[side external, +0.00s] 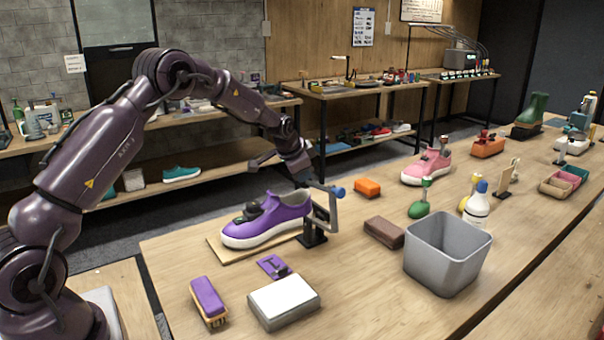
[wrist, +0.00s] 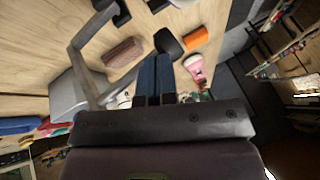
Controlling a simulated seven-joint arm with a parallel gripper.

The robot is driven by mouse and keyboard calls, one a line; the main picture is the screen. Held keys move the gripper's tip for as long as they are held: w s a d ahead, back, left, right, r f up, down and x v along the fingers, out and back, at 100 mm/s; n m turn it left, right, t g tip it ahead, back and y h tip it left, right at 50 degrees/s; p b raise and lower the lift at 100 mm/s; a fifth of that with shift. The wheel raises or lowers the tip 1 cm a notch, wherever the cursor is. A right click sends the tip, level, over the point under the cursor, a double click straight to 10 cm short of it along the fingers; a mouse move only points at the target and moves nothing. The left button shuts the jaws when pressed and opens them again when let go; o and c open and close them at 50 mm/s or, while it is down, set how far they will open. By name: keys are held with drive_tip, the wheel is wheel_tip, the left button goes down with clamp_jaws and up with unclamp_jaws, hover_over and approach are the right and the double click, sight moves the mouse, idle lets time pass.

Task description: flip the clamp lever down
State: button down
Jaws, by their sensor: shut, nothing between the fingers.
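A brown block (side external: 384,232), orange block (side external: 367,187) and grey bin (side external: 447,255) stand right of the clamp. A purple brush (side external: 208,300) and white-topped block (side external: 284,301) lie in front. A pink sneaker (side external: 426,167) and green-handled tool (side external: 420,208) are farther back.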

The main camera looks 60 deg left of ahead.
drive_tip(key=shift+a, duration=0.15)
drive_tip(key=shift+a+f+h, duration=0.1)
drive_tip(key=shift+a+h, duration=0.15)
drive_tip(key=shift+h, duration=0.05)
